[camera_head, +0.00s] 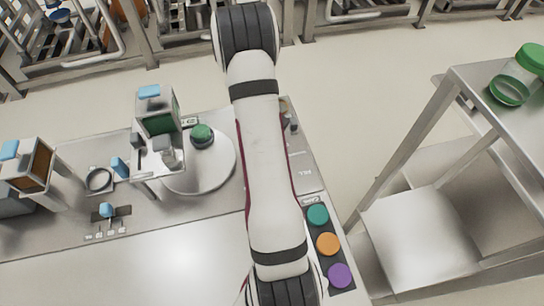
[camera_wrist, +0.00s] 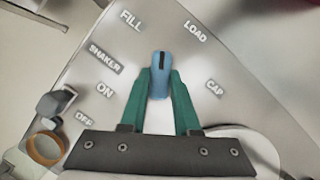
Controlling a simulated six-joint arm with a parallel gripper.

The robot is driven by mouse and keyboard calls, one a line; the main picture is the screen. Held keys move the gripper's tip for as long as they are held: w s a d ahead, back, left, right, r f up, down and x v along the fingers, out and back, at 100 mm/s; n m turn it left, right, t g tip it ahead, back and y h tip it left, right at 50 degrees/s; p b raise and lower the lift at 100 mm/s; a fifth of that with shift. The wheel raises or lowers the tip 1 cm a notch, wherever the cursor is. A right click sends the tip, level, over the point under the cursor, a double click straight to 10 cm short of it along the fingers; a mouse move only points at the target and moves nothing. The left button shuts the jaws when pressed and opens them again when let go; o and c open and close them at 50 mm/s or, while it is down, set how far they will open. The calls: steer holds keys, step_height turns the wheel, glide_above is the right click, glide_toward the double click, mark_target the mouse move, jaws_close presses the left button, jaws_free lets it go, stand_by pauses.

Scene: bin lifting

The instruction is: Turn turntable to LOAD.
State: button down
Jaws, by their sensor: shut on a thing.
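In the wrist view my gripper (camera_wrist: 160,82) has its two green fingers shut on a blue knob (camera_wrist: 161,62), one finger on each side. A black line on the knob points straight up in the picture, between the FILL label (camera_wrist: 131,20) and the LOAD label (camera_wrist: 195,32). The CAP label (camera_wrist: 214,89) is at the right. In the head view the round pale turntable (camera_head: 212,178) lies left of my arm, carrying a green-topped container (camera_head: 202,134). My arm hides the gripper and knob there.
A dispenser with green contents (camera_head: 158,112) stands at the turntable's left. SHAKER, ON and OFF labels are left of the knob. A metal stand (camera_head: 480,85) is at the right.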

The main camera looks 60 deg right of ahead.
steer(key=m+y, duration=0.1)
steer(key=m, duration=0.2)
steer(key=m+t+y, duration=0.1)
steer(key=m, duration=0.2)
steer(key=shift+s+d, duration=0.1)
steer(key=shift+d, duration=0.05)
steer(key=shift+m, duration=0.4)
steer(key=c, duration=0.6)
jaws_free()
steer(key=shift+c, duration=0.2)
steer(key=v, duration=1.5)
steer(key=shift+d+r, duration=0.35)
steer(key=shift+r, duration=0.05)
steer(key=shift+s, duration=0.15)
